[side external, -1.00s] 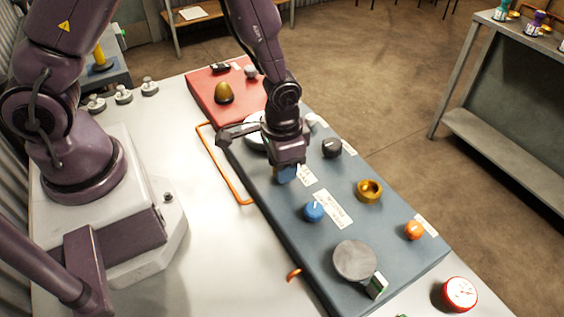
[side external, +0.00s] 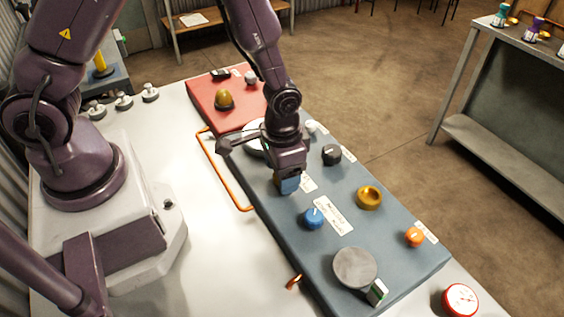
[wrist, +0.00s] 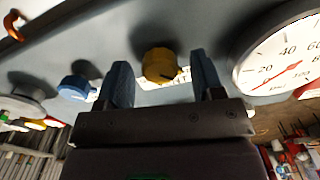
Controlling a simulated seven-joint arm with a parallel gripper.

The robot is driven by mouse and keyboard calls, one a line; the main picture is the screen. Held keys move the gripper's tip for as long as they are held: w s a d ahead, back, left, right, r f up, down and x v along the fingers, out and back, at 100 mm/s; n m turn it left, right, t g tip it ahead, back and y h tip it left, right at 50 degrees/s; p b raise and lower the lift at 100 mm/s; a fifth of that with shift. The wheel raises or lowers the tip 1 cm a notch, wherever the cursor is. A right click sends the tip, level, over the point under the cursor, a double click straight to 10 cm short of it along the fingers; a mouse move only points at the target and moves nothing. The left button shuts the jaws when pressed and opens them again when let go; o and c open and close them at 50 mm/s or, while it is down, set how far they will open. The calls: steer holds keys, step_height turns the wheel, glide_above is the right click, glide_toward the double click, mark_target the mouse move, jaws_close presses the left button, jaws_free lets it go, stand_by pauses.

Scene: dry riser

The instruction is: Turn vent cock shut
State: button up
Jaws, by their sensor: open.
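My gripper (side external: 288,181) is open and low over the blue-grey panel (side external: 245,168). In the wrist view, the two blue fingers of my gripper (wrist: 161,72) stand on either side of a yellow knob (wrist: 158,60) with a dark pointer mark. Gaps show on both sides of the knob, and I see no clear contact. In the side view the gripper mostly hides this knob. A blue knob (side external: 313,218) sits nearer the camera; it also shows in the wrist view (wrist: 75,88). The labels are too small to read, so I cannot tell which control is marked vent cock.
The panel also carries a black knob (side external: 331,155), a brass cup (side external: 369,197), an orange knob (side external: 414,237) and a grey disc (side external: 354,268). A dial gauge (wrist: 285,58) stands right of the fingers. An orange pipe (side external: 225,172) runs along the panel's left edge.

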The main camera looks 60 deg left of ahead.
step_height(320, 180, up, 13)
stand_by(0.4)
steer(key=s+a+r+t, duration=0.2)
steer(key=s+r, duration=0.3)
steer(key=r, duration=0.3)
steer(key=s+a+r+n+t, duration=0.1)
steer(key=s+a+r+t, duration=0.2)
steer(key=s+a+r, duration=0.2)
step_height(320, 180, up, 3)
steer(key=shift+s+f+n+t, duration=0.15)
steer(key=shift+s+n+t, duration=0.15)
steer(key=shift+s, duration=0.45)
steer(key=shift+c, duration=0.3)
stand_by(0.6)
